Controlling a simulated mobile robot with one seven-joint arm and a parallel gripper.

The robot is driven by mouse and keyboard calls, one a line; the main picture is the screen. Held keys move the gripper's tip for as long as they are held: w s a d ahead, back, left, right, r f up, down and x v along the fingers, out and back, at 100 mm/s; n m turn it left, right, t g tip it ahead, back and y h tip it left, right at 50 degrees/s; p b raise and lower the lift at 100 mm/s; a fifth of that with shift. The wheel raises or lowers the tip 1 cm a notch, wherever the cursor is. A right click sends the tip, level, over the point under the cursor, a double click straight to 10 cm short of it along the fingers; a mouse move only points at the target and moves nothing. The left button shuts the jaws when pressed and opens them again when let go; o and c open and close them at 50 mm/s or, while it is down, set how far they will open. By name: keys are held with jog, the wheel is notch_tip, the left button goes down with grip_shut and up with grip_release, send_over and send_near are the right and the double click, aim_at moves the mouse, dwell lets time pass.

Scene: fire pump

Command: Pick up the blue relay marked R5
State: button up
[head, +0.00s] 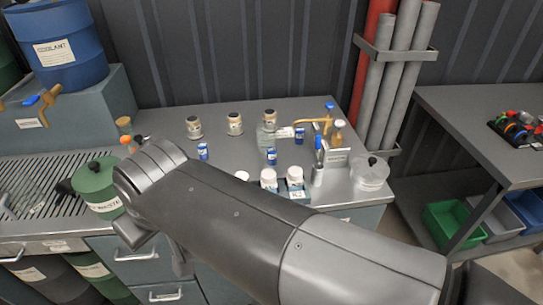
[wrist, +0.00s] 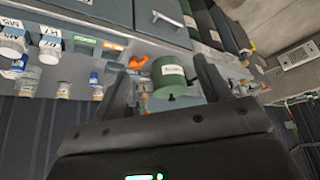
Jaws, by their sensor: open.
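Several small blue relays stand on the grey bench in the head view: one at the left (head: 203,151), one in the middle (head: 272,157) and one further back at the right (head: 299,135). Their markings are too small to read, so I cannot tell which is R5. A small blue object, possibly a relay (wrist: 93,78), shows left of the fingers in the wrist view. My gripper (wrist: 163,68) is open and empty, with a green pot beyond its fingers. In the head view my arm hides most of the gripper, which is left of the relays.
The green waste pot (head: 97,185) stands by the grated sink. White-capped jars (head: 268,179), silver-and-black cylinders (head: 235,124), a glass bottle (head: 267,135), a brass-coloured tap (head: 312,122) and a clear tub (head: 370,172) crowd the bench (head: 170,120). Its back left is clear.

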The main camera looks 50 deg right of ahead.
jog(key=shift+c, duration=0.4)
jog(key=shift+c, duration=1)
